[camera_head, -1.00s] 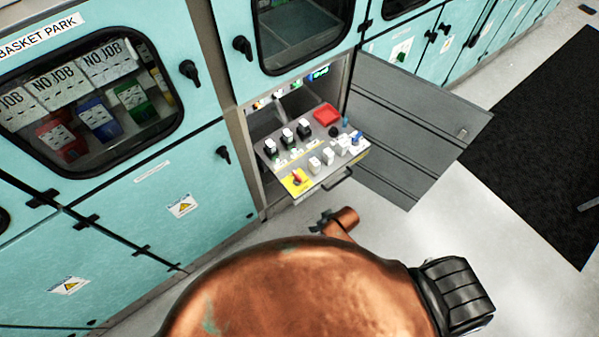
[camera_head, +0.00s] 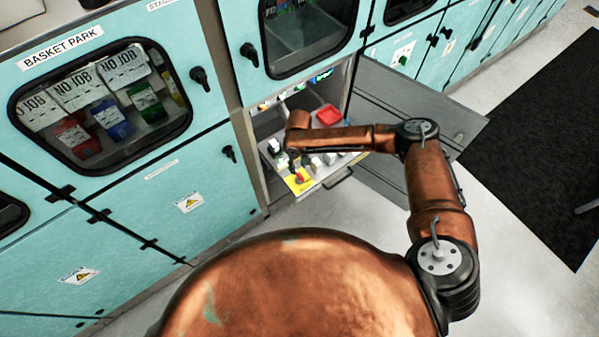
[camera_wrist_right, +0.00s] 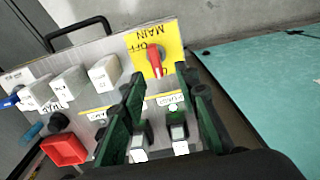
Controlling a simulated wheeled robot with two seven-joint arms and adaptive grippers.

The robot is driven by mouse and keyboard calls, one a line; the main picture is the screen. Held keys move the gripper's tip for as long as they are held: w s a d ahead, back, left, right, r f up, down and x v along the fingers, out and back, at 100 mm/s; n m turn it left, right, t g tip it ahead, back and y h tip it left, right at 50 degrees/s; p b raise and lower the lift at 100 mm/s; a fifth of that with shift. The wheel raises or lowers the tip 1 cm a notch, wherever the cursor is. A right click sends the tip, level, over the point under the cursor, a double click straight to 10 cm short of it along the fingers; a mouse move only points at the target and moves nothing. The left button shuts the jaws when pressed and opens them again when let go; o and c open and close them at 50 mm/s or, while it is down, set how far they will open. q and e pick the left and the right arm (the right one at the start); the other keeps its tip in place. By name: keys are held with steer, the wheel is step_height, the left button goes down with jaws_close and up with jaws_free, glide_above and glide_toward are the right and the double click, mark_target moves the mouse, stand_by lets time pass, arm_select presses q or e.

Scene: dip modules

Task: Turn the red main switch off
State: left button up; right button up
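The red main switch (camera_wrist_right: 154,60) sits on a yellow plate (camera_wrist_right: 172,46) marked MAIN and OFF, upside down in the right wrist view. Its red handle lies roughly up and down in that picture, with its lower end toward my fingers. The switch also shows in the head view (camera_head: 301,178), on the near edge of the pulled-out panel. My right gripper (camera_wrist_right: 160,80) is open, its two dark green fingers apart, with the handle's lower end near the gap between the tips. I cannot tell whether they touch it. My left gripper is not in view.
The panel also carries white switches (camera_wrist_right: 104,73), a red square part (camera_wrist_right: 64,149) and black-and-white switches (camera_wrist_right: 179,130) under my fingers. A drawer handle (camera_head: 338,178) runs along the front edge. An open grey door (camera_head: 400,100) stands to the right. Teal cabinets (camera_head: 150,190) stand left.

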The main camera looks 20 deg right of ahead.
mark_target(299, 174)
steer(key=shift+w+d, duration=0.1)
steer(key=shift+d, duration=0.25)
steer(key=shift+f, duration=0.3)
step_height(299, 174, down, 7)
steer(key=shift+r, duration=0.1)
jaws_close()
